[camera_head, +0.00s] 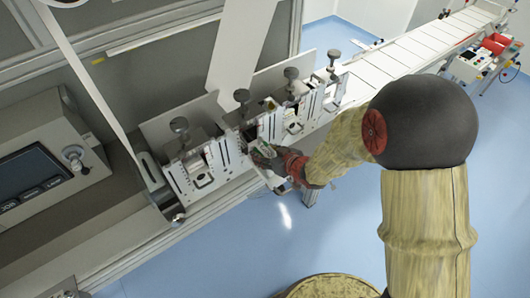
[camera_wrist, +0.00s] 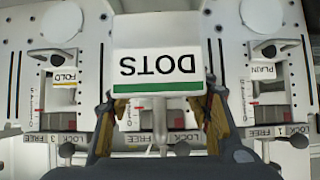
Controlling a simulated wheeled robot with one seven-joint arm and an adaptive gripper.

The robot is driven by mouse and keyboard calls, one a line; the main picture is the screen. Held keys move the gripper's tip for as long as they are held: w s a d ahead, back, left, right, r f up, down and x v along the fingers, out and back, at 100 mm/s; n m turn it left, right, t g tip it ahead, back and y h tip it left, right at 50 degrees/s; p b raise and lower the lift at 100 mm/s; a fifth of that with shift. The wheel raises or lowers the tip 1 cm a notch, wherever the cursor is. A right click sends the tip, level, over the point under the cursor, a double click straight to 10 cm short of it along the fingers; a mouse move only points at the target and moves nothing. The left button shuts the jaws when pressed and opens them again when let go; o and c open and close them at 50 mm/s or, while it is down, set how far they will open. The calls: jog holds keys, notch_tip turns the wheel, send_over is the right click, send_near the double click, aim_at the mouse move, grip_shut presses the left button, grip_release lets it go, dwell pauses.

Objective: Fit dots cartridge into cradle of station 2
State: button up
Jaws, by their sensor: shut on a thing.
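The DOTS cartridge (camera_wrist: 157,58) is a white block with a green stripe; its lettering is upside down in the wrist view. My gripper (camera_wrist: 165,112) is shut on it, a finger at each side. In the head view my gripper (camera_head: 287,162) is at the front of the row of stations, and the cartridge (camera_head: 263,151) shows small at its tip. The cartridge is in front of the middle station and covers most of its cradle, so I cannot tell whether it touches.
A FOLD cartridge (camera_wrist: 64,77) sits in the station at left, a PLAIN cartridge (camera_wrist: 263,71) in the one at right. Dark knobs (camera_head: 180,125) stand above the stations. A control panel (camera_head: 40,180) is at left, a conveyor (camera_head: 410,52) at upper right.

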jog(key=shift+f+b, duration=1.1)
jog(key=shift+f, duration=0.15)
dwell(0.3)
jog(key=o, duration=1.8)
jog(key=shift+f, duration=0.1)
jog(key=v, duration=1.2)
